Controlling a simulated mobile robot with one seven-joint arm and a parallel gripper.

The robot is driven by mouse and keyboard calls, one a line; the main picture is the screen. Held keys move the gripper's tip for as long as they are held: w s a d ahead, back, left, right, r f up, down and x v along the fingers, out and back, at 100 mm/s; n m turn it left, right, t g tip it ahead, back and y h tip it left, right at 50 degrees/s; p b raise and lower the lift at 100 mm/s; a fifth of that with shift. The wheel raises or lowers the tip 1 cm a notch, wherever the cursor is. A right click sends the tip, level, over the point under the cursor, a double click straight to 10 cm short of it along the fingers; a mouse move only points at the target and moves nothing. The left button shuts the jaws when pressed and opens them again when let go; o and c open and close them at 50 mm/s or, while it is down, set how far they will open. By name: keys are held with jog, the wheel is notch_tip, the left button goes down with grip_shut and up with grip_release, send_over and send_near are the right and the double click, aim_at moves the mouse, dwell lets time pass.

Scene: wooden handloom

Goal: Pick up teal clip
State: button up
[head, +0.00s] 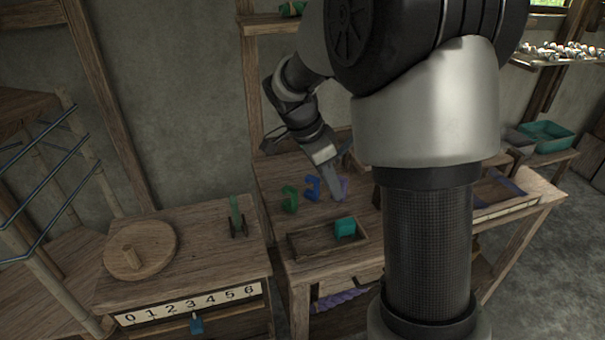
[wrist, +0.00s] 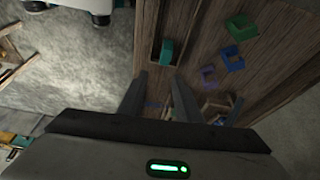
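The teal clip (head: 345,227) sits at the right end of a shallow wooden tray (head: 303,258) on the middle wooden table. In the wrist view the teal clip (wrist: 166,52) lies beyond my fingertips, roughly in line with the gap between them. My gripper (head: 338,196) is above the table, behind the tray in the head view and close to a purple clip. In the wrist view my gripper (wrist: 157,82) has its two fingers apart, with nothing between them.
Green (head: 289,199), blue (head: 313,188) and purple (head: 343,186) clips stand in a row behind the tray. To the left is a bench with a round wooden disc (head: 140,249) and a number strip (head: 193,304). My arm hides part of the table's right side.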

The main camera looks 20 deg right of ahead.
aim_at(344, 222)
jog(key=shift+m, duration=0.5)
jog(key=x, duration=0.4)
jog(key=w+b+x, duration=0.1)
jog(key=x, duration=0.8)
jog(key=shift+w+f, duration=0.2)
jog(key=shift+f, duration=0.25)
jog(key=shift+a+b+x, duration=0.2)
jog(key=shift+b+x, duration=0.15)
jog(key=shift+x, duration=2.3)
jog(key=shift+w, duration=0.15)
grip_shut()
